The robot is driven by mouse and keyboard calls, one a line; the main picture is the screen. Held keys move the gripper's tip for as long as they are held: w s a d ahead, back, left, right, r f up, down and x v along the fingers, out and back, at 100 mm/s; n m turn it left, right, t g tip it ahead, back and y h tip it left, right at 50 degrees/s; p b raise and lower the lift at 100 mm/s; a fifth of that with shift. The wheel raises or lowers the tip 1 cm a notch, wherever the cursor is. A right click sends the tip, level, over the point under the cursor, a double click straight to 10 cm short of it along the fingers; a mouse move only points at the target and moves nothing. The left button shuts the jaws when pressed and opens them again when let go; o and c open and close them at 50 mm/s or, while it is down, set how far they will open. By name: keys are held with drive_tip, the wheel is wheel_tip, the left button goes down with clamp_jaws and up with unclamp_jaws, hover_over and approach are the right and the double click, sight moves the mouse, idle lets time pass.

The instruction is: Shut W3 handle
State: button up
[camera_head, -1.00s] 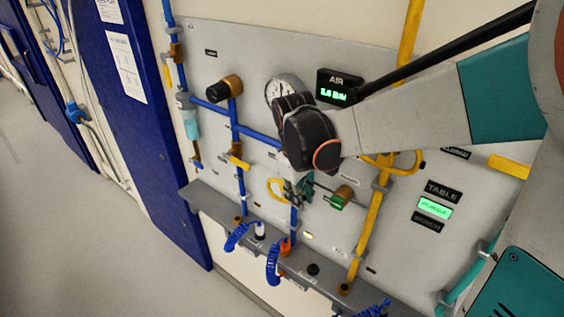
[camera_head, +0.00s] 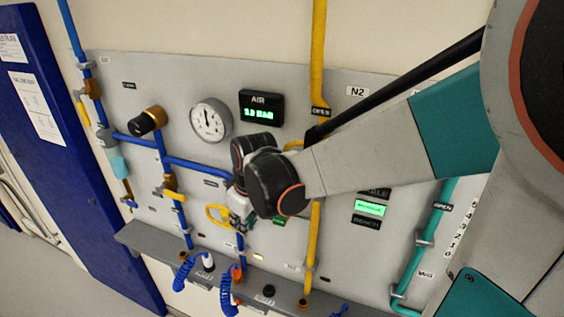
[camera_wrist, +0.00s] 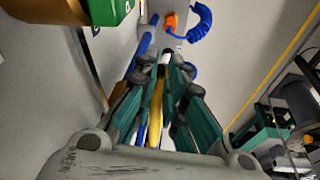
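The grey panel (camera_head: 300,85) carries blue, yellow and teal pipes with valve handles. A small label that may read W3 (camera_head: 425,273) sits low beside the teal pipe (camera_head: 433,225); I cannot read it surely or tell which handle is W3. In the wrist view a yellow bar (camera_wrist: 155,112) lies between the teal fingers of my gripper (camera_wrist: 165,68). Whether they press on it is not clear.
A round gauge (camera_head: 211,120) and a lit AIR display (camera_head: 262,108) are above my gripper. A grey ledge (camera_head: 150,238) with coiled blue hoses (camera_head: 229,290) runs below. A green block (camera_wrist: 105,10) is close at the upper left in the wrist view.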

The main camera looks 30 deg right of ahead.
drive_tip(key=o, duration=0.4)
drive_tip(key=shift+s+a, duration=0.1)
drive_tip(key=shift+c, duration=0.2)
drive_tip(key=v, duration=1.2)
